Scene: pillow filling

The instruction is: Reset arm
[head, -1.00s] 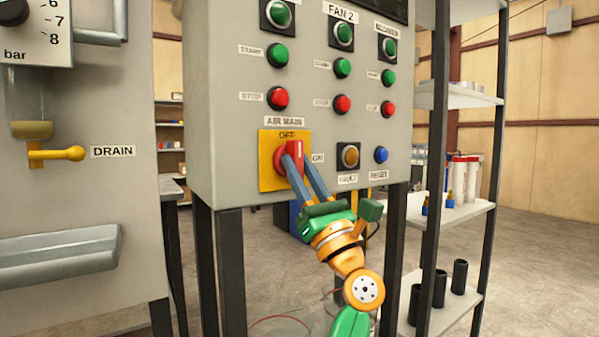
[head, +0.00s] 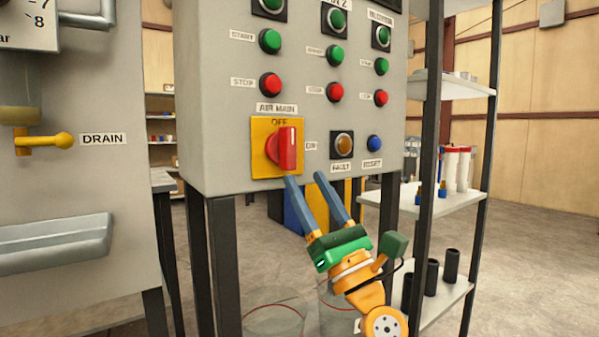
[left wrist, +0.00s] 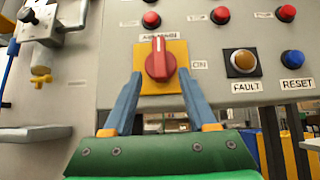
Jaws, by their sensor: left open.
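My left gripper (head: 305,178) is open and empty, just below and in front of the control panel (head: 215,120). Its two blue fingers point up toward the red AIR MAIN knob (head: 288,149), apart from it. The knob sits on a yellow plate (head: 262,165), with its handle close to upright under the OFF label. In the left wrist view the knob (left wrist: 160,60) appears above and between the spread fingers (left wrist: 160,92). My right gripper shows in neither view.
Green and red buttons, an amber FAULT button (head: 343,145) and a blue RESET button (head: 375,143) are on the panel. A yellow DRAIN valve handle (head: 62,140) is on the left cabinet. A shelf rack (head: 430,190) stands close on the right. Floor beyond is open.

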